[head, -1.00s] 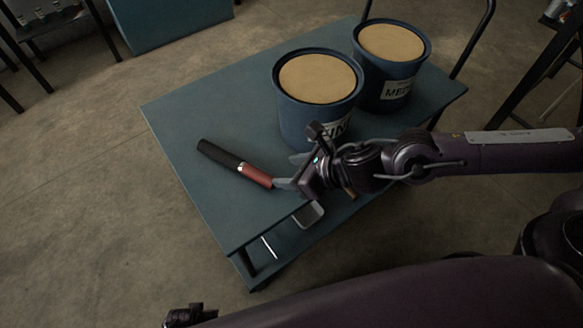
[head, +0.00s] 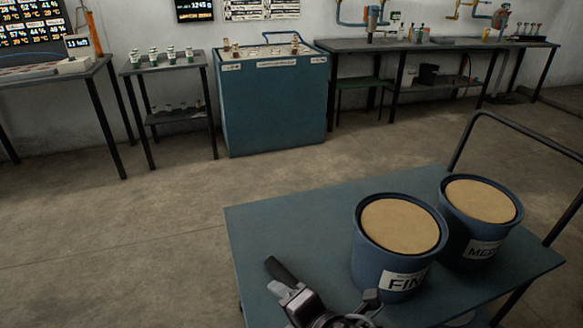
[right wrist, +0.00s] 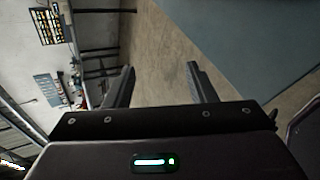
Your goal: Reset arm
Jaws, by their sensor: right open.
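My right gripper (head: 290,291) shows at the bottom of the head view, over the near part of the blue-grey cart top (head: 295,225). In the right wrist view the right gripper (right wrist: 160,76) is open, its two fingers apart with nothing between them. My left gripper is not in view.
Two blue tubs with tan contents stand on the cart: the "FIN…" tub (head: 366,262) close right of my gripper, the "ME…" tub (head: 482,248) behind it. A cart rail (head: 520,128) rises at right. Open floor (head: 120,235) lies left; benches and a blue cabinet (head: 275,112) stand behind.

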